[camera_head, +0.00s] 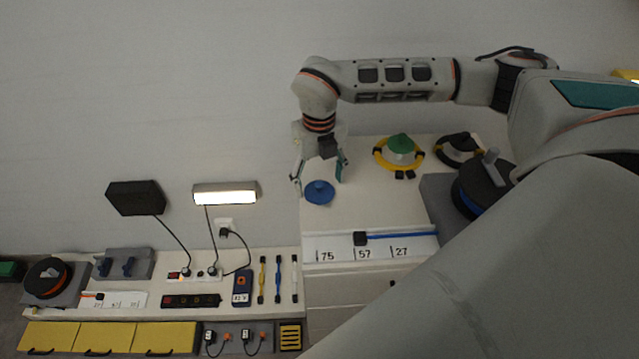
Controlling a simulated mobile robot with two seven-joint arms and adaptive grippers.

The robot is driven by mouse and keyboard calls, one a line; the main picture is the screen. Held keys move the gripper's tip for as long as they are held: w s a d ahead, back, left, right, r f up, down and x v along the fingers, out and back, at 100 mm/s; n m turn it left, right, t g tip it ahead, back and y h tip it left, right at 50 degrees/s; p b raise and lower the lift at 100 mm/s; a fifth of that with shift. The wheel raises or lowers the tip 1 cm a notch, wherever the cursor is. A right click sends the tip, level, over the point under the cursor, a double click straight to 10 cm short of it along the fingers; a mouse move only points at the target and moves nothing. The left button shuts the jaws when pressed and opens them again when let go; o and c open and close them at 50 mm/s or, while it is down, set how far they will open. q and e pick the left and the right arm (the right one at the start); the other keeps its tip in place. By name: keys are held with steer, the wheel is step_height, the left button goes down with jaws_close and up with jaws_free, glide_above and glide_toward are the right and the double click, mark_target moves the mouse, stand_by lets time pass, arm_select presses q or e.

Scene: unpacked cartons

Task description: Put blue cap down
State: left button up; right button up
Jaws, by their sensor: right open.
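The blue cap (319,192) is a round disc with a small raised middle. It lies on the white worktop near its left edge. My right gripper (318,184) points down just above and behind the cap. Its fingers are spread apart, and one is on each side of the cap's far part. The gripper looks empty, and I cannot tell whether a fingertip touches the cap. My left gripper is not in view.
A green-topped yellow ring (384,163) and a black ring (443,158) stand right of the gripper. A blue rod (400,236) lies by a numbered strip (330,252) at the front. A black reel (468,190) stands further right. The worktop between the cap and the strip is clear.

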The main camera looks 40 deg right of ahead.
mark_target(319, 185)
step_height(319, 185, up, 10)
steer(key=p, duration=0.1)
steer(key=shift+r, duration=0.2)
steer(key=shift+s+a, duration=0.1)
stand_by(0.5)
